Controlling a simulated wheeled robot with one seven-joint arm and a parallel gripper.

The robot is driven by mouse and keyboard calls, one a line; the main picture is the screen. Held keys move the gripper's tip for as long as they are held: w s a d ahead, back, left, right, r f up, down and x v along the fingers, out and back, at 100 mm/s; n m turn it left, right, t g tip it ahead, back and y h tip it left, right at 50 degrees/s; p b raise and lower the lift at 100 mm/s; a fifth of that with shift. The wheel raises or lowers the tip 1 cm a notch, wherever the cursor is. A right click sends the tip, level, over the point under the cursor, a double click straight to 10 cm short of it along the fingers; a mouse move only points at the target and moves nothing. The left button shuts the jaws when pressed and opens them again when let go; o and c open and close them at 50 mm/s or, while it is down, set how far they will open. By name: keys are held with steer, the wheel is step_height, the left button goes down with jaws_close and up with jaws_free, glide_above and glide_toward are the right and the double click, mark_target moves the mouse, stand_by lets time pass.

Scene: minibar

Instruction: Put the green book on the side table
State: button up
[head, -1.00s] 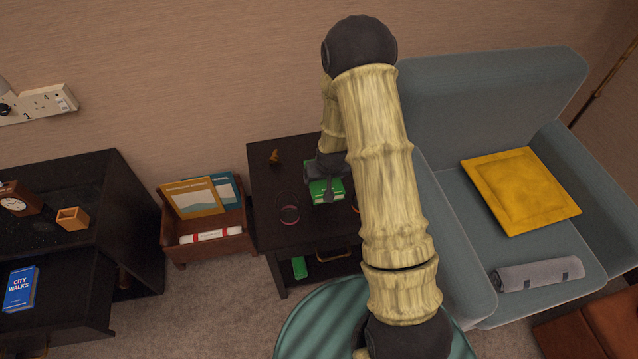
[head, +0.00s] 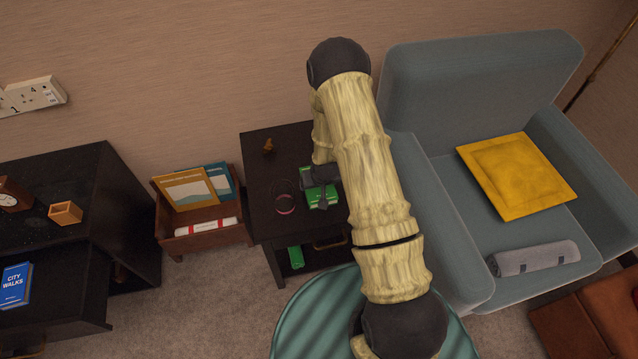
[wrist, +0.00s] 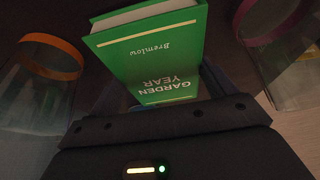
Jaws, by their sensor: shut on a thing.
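The green book (head: 326,195) is in my gripper (head: 318,180) over the top of the dark side table (head: 262,172). In the wrist view the green book (wrist: 150,55) reads "Garden Year" and "Bremlow", and its lower end sits between the jaws of my gripper (wrist: 165,100). My gripper is shut on it. The book is at or just above the tabletop; I cannot tell whether it touches. My arm hides the table's right part.
A clear glass with a purple rim (head: 285,205) stands left of the book. The wrist view also shows an orange-rimmed glass (wrist: 50,58). A small brown figurine (head: 268,146) stands at the back. Another green object (head: 296,257) lies below the tabletop. An armchair (head: 440,185) is close right.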

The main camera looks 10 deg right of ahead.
steer(key=shift+f, duration=0.2)
steer(key=o, duration=1)
steer(key=shift+s+r, duration=0.1)
steer(key=shift+r, duration=0.5)
steer(key=p+v, duration=0.1)
steer(key=v, duration=1)
steer(key=shift+s, duration=0.2)
